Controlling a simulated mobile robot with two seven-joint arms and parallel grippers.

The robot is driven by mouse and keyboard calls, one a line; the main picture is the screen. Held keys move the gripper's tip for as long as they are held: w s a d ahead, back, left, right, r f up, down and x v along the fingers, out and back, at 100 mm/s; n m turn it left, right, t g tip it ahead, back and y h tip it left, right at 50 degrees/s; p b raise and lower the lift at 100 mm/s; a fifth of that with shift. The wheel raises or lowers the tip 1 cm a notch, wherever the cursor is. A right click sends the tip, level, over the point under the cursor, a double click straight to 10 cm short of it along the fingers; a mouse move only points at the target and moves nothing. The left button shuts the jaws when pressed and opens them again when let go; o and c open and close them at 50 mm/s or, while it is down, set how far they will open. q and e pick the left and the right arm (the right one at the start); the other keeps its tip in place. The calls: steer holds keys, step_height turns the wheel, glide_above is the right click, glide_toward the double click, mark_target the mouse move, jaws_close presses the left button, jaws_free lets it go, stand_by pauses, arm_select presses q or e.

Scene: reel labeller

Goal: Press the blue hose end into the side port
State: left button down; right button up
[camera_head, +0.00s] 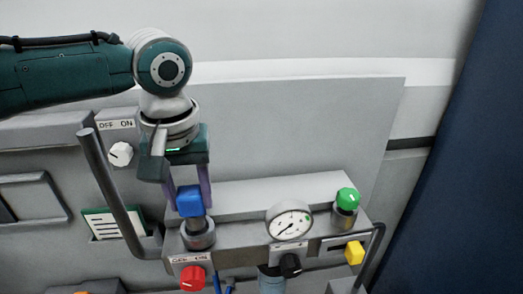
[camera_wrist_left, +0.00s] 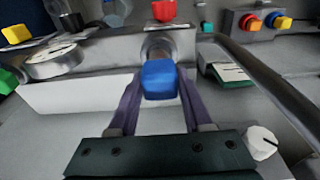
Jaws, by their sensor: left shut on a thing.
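The blue hose end (camera_head: 189,202) is a blocky blue piece held between the purple fingers of my left gripper (camera_head: 189,196). It also shows in the left wrist view (camera_wrist_left: 159,80), with a finger on each side. The fingers are shut on it. It is in line with a round metal port (camera_head: 198,238) at the left end of the grey machine; the port's collar shows just beyond it in the wrist view (camera_wrist_left: 158,46). A short darker neck shows between blue piece and collar. I cannot tell how deep it sits. My right gripper is not in view.
A dark bar handle (camera_head: 112,190) rises left of the port. A red knob (camera_head: 193,278) is below it, a dial gauge (camera_head: 289,222) to its right. A green cap (camera_head: 347,199) and yellow knob (camera_head: 354,252) are further right. A white knob (camera_head: 121,153) is at upper left.

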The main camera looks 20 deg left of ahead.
mark_target(193, 212)
arm_select(q)
steer(key=shift+f+b, duration=0.75)
steer(key=shift+f, duration=0.6)
steer(key=shift+f+p, duration=0.2)
steer(key=shift+p, duration=0.4)
stand_by(0.6)
steer(key=shift+f, duration=0.25)
stand_by(0.7)
steer(key=shift+c, duration=1.2)
jaws_free()
steer(key=shift+r, duration=0.15)
steer(key=r, duration=0.3)
steer(key=r+b, duration=0.1)
steer(key=r, duration=0.2)
steer(key=s+r, duration=0.1)
steer(key=r, duration=0.2)
steer(key=shift+d+r, duration=0.3)
steer(key=shift+r, duration=0.05)
